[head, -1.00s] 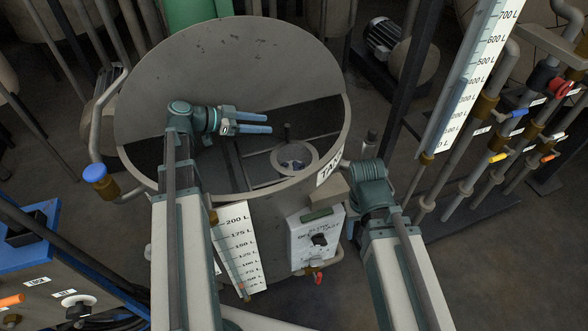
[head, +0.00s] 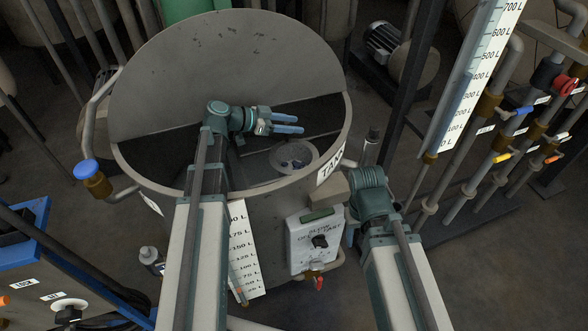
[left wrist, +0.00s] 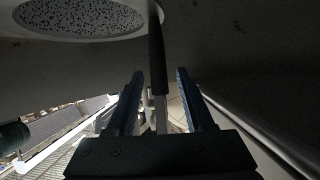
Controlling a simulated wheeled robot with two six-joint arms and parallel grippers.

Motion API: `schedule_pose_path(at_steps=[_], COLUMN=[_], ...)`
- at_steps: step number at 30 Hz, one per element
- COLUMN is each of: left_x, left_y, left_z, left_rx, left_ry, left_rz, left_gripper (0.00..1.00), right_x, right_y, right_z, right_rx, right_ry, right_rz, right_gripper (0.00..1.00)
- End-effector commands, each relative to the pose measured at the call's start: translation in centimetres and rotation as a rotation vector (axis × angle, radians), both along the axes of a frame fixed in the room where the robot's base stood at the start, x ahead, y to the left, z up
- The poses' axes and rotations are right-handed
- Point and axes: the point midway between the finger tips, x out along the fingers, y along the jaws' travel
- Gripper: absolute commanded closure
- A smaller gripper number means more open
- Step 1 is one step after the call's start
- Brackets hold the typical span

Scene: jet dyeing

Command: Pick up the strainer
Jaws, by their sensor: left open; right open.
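The strainer (head: 275,158) is a round, light-rimmed bowl inside the open tank (head: 347,115), with some dark blue bits in it. In the left wrist view its perforated disc (left wrist: 80,18) is at the upper left. A dark upright handle (left wrist: 157,62) runs from its edge down between my left fingers. My left gripper (head: 287,124) is open, above the tank opening and over the far side of the strainer; it also shows in the left wrist view (left wrist: 160,84). The fingers are on either side of the handle; I cannot tell whether they touch it. My right gripper is not in view.
A control box (head: 316,243) and a litre scale (head: 243,255) are on the tank's front. The raised lid (head: 225,65) stands behind the opening. Pipes with coloured valves (head: 500,157) are at the right.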

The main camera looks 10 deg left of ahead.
Motion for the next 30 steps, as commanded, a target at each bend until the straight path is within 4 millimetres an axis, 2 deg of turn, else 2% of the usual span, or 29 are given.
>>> schedule_pose_path(at_steps=[3, 10, 18, 19, 30], left_x=[0.76, 0.81, 0.79, 0.79, 0.79], left_y=[-1.09, -1.18, -1.17, -1.17, -1.17], left_z=[-0.74, -0.62, -0.61, -0.61, -0.62], left_rx=[0.000, 0.000, -0.001, -0.001, -0.001], left_ry=[0.000, 0.000, 0.001, 0.001, 0.001], left_rz=[-0.001, 0.001, 0.000, 0.000, 0.000], left_gripper=[0.47, 0.49, 0.98, 1.00, 1.00], right_x=[0.00, 0.00, 0.00, 0.00, 0.00], right_y=[0.00, 0.00, 0.00, 0.00, 0.00], right_z=[-0.73, -0.61, -0.61, -0.61, -0.61], right_rx=[0.000, 0.000, 0.000, 0.000, 0.000], right_ry=[0.000, 0.000, 0.000, 0.000, 0.000], right_rz=[0.000, 0.000, 0.000, 0.000, 0.000], right_gripper=[0.49, 0.49, 0.49, 0.49, 0.49])
